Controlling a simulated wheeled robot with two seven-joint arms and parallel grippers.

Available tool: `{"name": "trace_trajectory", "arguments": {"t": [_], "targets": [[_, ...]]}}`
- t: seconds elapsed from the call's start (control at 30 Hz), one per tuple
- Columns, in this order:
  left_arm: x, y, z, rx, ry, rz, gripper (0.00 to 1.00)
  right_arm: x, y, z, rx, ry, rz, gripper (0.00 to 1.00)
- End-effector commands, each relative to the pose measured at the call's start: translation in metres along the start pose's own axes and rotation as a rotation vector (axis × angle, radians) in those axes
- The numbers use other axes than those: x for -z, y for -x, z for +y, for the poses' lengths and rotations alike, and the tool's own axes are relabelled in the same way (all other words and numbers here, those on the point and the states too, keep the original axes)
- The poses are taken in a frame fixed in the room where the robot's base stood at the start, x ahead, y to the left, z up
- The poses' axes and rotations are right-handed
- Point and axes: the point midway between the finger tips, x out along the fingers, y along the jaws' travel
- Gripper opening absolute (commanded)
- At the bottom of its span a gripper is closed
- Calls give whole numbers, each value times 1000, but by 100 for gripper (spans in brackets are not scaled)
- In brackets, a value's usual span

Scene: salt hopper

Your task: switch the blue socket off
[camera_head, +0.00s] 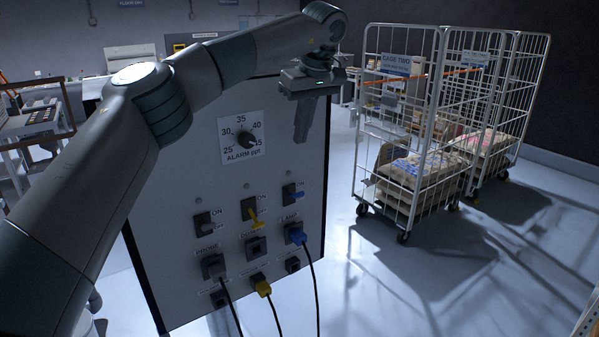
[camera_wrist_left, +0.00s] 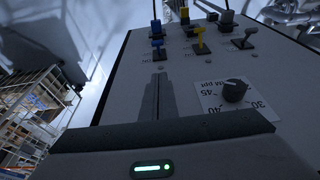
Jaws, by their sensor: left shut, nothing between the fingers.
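The blue switch (camera_head: 292,192) is at the upper right of the switch row on a grey panel (camera_head: 180,160), under an ON label. I cannot tell for certain which way its lever is set. It also shows in the left wrist view (camera_wrist_left: 157,43). Below it, a blue plug (camera_head: 296,234) sits in a socket, its cable hanging down. My left gripper (camera_head: 301,138) is shut and empty, fingers pointing down, above the blue switch in the head view and apart from it. Its fingers also show in the wrist view (camera_wrist_left: 158,100). My right gripper is not in view.
A yellow switch (camera_head: 251,211) and a grey switch (camera_head: 206,224) stand left of the blue one. A dial (camera_head: 244,139) is above them. A yellow plug (camera_head: 262,287) and a dark plug (camera_head: 215,268) have hanging cables. Wire cages (camera_head: 440,110) stand right, with clear floor between.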

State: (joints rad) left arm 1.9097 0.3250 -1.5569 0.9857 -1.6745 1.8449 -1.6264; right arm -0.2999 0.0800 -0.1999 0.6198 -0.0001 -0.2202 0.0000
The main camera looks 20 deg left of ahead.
Motion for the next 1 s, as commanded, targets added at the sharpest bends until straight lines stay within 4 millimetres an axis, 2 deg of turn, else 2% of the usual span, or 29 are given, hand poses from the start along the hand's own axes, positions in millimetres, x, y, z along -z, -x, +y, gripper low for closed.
{"name": "trace_trajectory", "arguments": {"t": [0.27,0.47,0.8,1.0], "targets": [[0,-14,0,0,-1,-1,0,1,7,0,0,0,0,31],[0,-41,0,2,0,-3,0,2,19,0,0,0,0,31],[0,-100,-1,2,0,-3,0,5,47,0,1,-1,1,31],[-20,-117,0,0,-2,-2,0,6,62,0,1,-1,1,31]]}}
